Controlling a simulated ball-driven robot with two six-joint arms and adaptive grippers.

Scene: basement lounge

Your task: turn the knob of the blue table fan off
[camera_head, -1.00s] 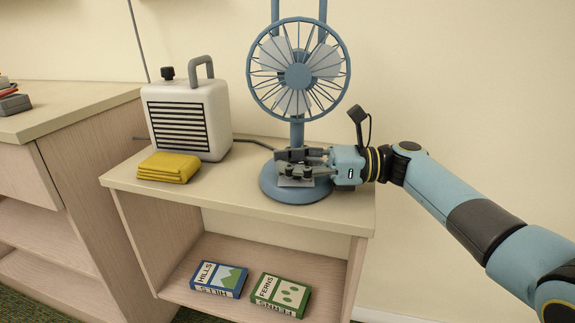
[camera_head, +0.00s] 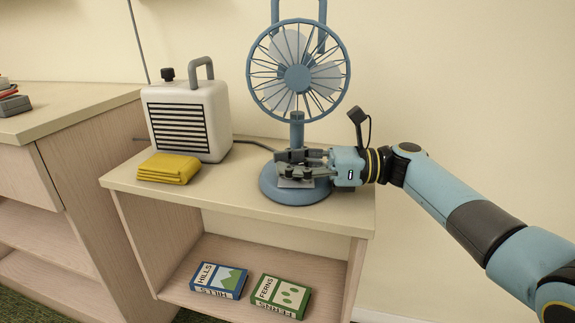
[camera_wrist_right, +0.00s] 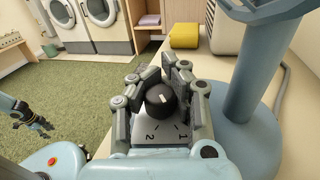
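The blue table fan (camera_head: 297,77) stands upright on the small wooden table, its round base (camera_head: 290,190) near the right end. Its black knob (camera_wrist_right: 160,99) with a white mark sits on a grey plate marked 2 and 1 in the right wrist view. My right gripper (camera_head: 283,163) reaches in from the right over the base. Its two fingers (camera_wrist_right: 160,92) are closed in on both sides of the knob. In the head view the fingers hide the knob. My left gripper (camera_wrist_right: 38,126) shows small at the left of the wrist view; its opening is unclear.
A white heater-like box (camera_head: 187,118) and a folded yellow cloth (camera_head: 168,168) stand left of the fan. Two boxes, blue (camera_head: 219,280) and green (camera_head: 280,294), lie on the lower shelf (camera_head: 258,262). A wooden cabinet (camera_head: 75,115) is at the left.

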